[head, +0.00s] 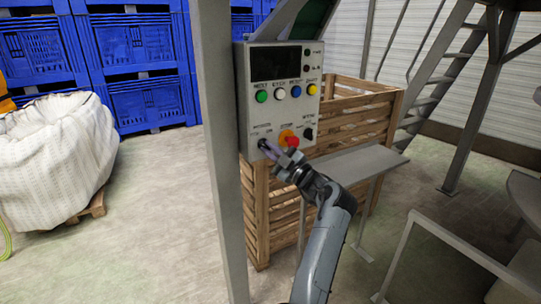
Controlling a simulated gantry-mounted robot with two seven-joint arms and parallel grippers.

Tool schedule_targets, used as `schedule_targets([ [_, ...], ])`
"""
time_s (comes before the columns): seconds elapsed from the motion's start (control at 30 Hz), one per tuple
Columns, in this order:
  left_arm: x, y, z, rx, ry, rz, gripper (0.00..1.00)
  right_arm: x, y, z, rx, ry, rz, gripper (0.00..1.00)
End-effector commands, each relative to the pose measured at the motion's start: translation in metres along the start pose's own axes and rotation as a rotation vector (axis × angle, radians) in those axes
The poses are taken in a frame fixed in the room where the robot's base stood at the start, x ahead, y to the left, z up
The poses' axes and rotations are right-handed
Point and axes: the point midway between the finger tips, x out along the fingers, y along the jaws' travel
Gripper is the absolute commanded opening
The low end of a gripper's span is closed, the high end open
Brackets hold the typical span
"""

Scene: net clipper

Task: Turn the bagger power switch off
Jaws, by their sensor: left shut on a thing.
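The grey control panel (278,118) is mounted beside a grey post, with a dark screen (275,63) at its top. My left gripper (268,149) reaches up from below and is shut on the small switch at the panel's lower left corner. The fingers cover most of that switch, so its setting cannot be seen. The labels are too small to read, so I cannot confirm which one is the bagger power switch. A black rotary switch (308,134) is at the lower right of the panel. My right gripper is not in view.
A red stop button (288,136) sits just right of my fingers. A row of green, white, blue and yellow buttons (281,93) is above. A wooden crate (262,215) and a grey shelf (350,160) stand close below and behind. The post (215,120) is left.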

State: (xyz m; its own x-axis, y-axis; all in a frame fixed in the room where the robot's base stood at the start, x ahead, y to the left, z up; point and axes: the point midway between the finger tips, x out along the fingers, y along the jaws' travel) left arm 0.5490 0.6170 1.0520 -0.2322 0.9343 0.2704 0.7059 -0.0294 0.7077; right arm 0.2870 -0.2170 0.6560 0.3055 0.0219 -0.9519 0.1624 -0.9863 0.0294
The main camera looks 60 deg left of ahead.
Motion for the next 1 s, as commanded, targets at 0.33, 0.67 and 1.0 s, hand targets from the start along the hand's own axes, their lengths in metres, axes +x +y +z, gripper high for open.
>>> schedule_targets([
  [0.33, 0.0000, 0.0005, -0.0004, -0.016, 0.000, -0.006, 0.00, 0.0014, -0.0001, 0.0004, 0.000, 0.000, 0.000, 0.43],
  [0.67, 0.0000, 0.0004, -0.0003, -0.015, 0.000, -0.005, 0.37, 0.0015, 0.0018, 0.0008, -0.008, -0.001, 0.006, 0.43],
  [1.0, -0.0033, 0.0007, 0.0000, -0.014, -0.001, -0.005, 0.37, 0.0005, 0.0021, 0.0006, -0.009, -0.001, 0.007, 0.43],
])
